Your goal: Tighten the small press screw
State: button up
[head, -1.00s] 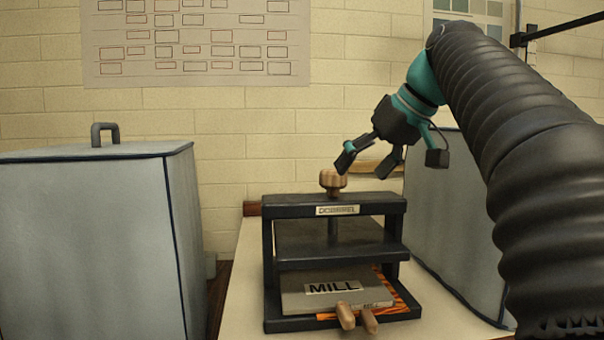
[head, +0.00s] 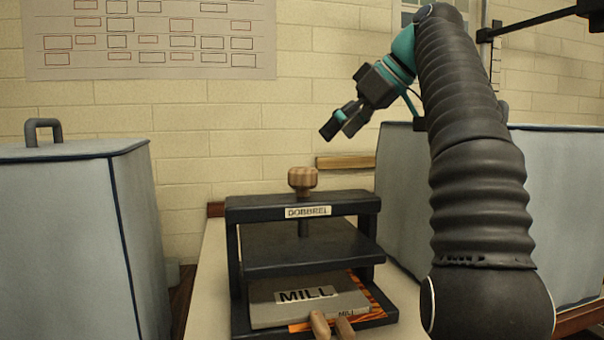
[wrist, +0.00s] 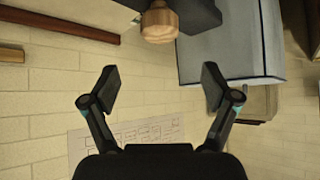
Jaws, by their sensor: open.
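The small press (head: 252,213) is a dark frame standing on a pale bench, with a label on its top bar. Its screw has a round wooden knob (head: 302,179) above the top bar. In the wrist view the knob (wrist: 160,22) is at the top centre, beyond my fingertips. The press plate (head: 280,262) is raised, with a gap above the grey block marked MILL (head: 262,316). My gripper (head: 339,126) is open and empty, above and right of the knob and apart from it. In the wrist view its two fingers (wrist: 160,88) are spread wide.
A large grey-blue covered box (head: 70,240) stands left of the press, and another (head: 560,200) stands on the right behind my arm. A brick wall with a chart (head: 150,40) is behind.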

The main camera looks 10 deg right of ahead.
aim_at(306, 168)
jog(key=x, duration=1.2)
jog(key=c, duration=1.2)
